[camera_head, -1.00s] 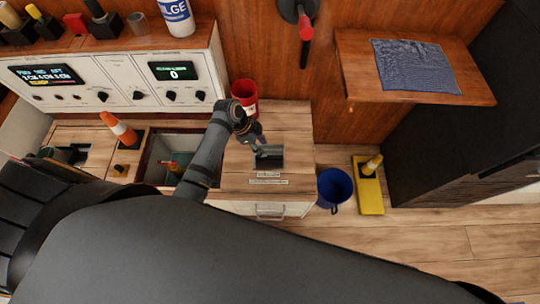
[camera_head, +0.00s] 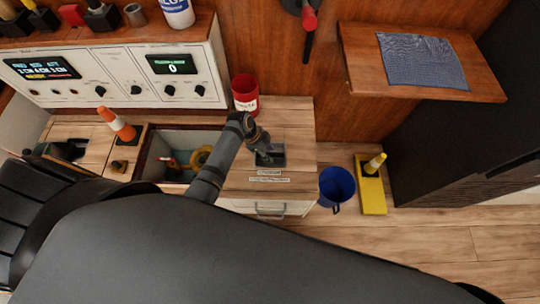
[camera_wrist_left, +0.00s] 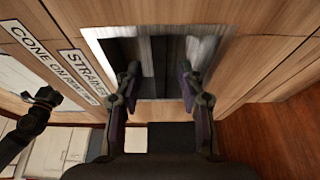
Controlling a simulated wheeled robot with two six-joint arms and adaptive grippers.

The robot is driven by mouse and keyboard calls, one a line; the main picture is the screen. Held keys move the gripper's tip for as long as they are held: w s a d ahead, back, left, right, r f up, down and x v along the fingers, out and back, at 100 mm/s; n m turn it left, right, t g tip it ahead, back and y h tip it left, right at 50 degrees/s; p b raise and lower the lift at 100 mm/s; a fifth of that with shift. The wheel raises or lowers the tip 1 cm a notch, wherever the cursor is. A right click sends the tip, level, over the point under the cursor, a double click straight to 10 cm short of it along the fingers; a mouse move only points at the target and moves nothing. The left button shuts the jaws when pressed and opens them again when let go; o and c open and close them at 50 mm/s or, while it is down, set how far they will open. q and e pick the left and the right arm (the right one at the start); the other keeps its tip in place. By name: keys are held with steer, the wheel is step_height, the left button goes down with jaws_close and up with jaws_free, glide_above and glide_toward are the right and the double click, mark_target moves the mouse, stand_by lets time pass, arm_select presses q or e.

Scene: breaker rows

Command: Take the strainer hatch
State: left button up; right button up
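The strainer spot is a small dark square with a metal rim (camera_head: 278,161) in the wooden counter, right of the open well. In the left wrist view its bright metal frame (camera_wrist_left: 98,45) surrounds a dark, shadowed inside. I cannot tell whether a hatch plate lies in it. A label (camera_wrist_left: 80,68) starting "STRAI" is beside it. My left gripper (camera_head: 264,148) is over this square. In the left wrist view the fingers of the gripper (camera_wrist_left: 158,78) are spread apart over the frame, with nothing clearly between them. My right gripper does not show.
An open well (camera_head: 160,150) holds a yellow ring-like thing. An orange-and-white cone (camera_head: 117,124) stands left of it. A red cup (camera_head: 245,93) stands behind my gripper. A blue bucket (camera_head: 336,188) and a yellow stand (camera_head: 371,190) are on the floor at right.

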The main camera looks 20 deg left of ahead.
arm_select(q)
steer(key=shift+f, duration=0.25)
stand_by(0.3)
jaws_close()
stand_by(0.4)
steer(key=shift+w+r, duration=0.1)
